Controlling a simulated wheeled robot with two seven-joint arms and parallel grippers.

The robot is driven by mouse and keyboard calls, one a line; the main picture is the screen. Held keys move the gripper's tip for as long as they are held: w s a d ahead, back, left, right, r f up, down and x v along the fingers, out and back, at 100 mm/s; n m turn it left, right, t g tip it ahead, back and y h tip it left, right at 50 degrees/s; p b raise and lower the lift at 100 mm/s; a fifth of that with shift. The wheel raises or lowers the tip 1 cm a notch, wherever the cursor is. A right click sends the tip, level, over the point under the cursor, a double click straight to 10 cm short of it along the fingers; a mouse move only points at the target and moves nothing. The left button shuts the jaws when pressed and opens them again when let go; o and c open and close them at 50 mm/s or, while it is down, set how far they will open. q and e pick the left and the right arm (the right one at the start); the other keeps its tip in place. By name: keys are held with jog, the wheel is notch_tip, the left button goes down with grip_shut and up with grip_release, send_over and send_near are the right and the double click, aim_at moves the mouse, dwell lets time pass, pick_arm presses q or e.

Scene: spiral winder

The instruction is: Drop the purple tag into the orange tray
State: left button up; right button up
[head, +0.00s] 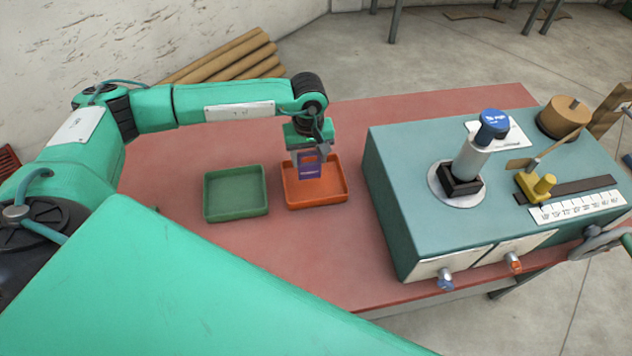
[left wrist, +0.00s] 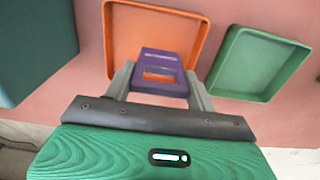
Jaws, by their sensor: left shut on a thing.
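My left gripper (head: 309,155) is shut on the purple tag (head: 309,171) and holds it over the orange tray (head: 332,198). In the left wrist view the purple tag (left wrist: 160,65) sits between the two grey fingers of the left gripper (left wrist: 158,85), with the orange tray (left wrist: 125,22) behind it. The tag has a rectangular opening and a dark label strip. The exact gap between tag and tray floor is hard to tell. No right gripper shows in either view.
A green tray (head: 235,193) stands just left of the orange one; it also shows in the left wrist view (left wrist: 258,62). A large teal machine box (head: 420,200) with knobs and a lever stands to the right. The red tabletop (head: 300,260) is clear in front of the trays.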

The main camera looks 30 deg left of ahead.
pick_arm(q)
jog(key=shift+f, duration=0.15)
jog(key=o, duration=1.1)
jog(key=shift+c, duration=0.2)
pick_arm(e)
jog(key=shift+s+a+f, duration=0.1)
jog(key=shift+s+a, duration=0.25)
jog(key=shift+s, duration=0.15)
jog(key=shift+d, duration=0.2)
pick_arm(q)
jog(key=shift+r, duration=0.45)
notch_tip(320, 180, up, 13)
jog(key=b, duration=0.3)
jog(key=shift+b, duration=0.35)
pick_arm(e)
jog(key=f, duration=0.3)
jog(key=shift+w+a+f, duration=0.1)
jog(key=shift+a+f, duration=0.1)
jog(key=shift+f, duration=0.15)
pick_arm(q)
jog(key=shift+s+f, duration=0.15)
